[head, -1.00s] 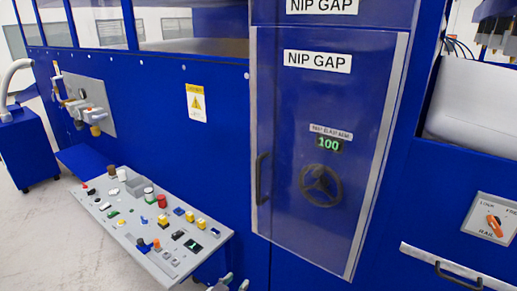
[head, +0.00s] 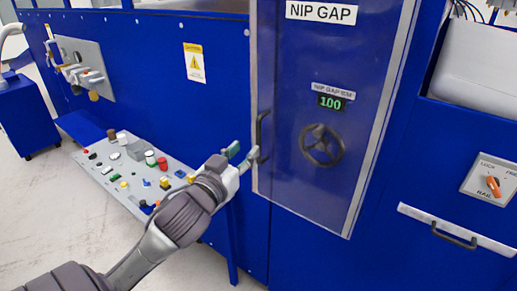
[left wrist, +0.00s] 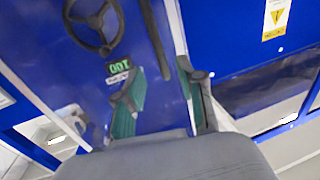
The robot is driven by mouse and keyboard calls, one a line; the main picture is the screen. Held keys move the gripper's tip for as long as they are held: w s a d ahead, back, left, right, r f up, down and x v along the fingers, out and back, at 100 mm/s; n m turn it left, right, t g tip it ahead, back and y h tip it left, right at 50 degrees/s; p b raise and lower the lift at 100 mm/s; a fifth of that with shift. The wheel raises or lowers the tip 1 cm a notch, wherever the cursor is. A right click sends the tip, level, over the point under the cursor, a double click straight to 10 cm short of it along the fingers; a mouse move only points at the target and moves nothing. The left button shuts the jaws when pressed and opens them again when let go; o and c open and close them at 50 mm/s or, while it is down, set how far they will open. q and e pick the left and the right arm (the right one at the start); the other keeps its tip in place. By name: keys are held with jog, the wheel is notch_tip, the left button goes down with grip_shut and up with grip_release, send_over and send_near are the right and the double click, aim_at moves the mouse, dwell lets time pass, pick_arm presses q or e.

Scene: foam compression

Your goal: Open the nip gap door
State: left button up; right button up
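The nip gap door (head: 290,80) is a tall, dark blue see-through panel with a grey frame, and it looks closed. Its black vertical handle (head: 262,135) is on the left edge. My left gripper (head: 243,155) is open, its green-padded fingers apart, close to the lower part of the handle. In the left wrist view the handle (left wrist: 197,90) shows close to the right-hand finger. I cannot tell whether they touch. My right gripper is not in view.
A control panel (head: 100,170) with several buttons lies left, partly behind my left arm. A drawer-like handle (head: 453,236) and an orange switch (head: 493,186) are at right.

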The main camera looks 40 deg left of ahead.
aim_at(257, 136)
pick_arm(q)
jog(key=shift+w+a+b, duration=0.25)
jog(key=shift+w+b, duration=0.4)
jog(key=shift+w, duration=0.45)
jog(key=w+p, duration=0.1)
jog(key=w, duration=0.1)
jog(key=w+a+p, duration=0.1)
jog(key=w, duration=0.2)
jog(key=shift+w+r, duration=0.1)
jog(key=shift+w, duration=0.1)
jog(key=shift+w+a, duration=0.1)
jog(key=shift+w, duration=0.3)
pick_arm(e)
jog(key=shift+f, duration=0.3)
pick_arm(q)
grip_shut()
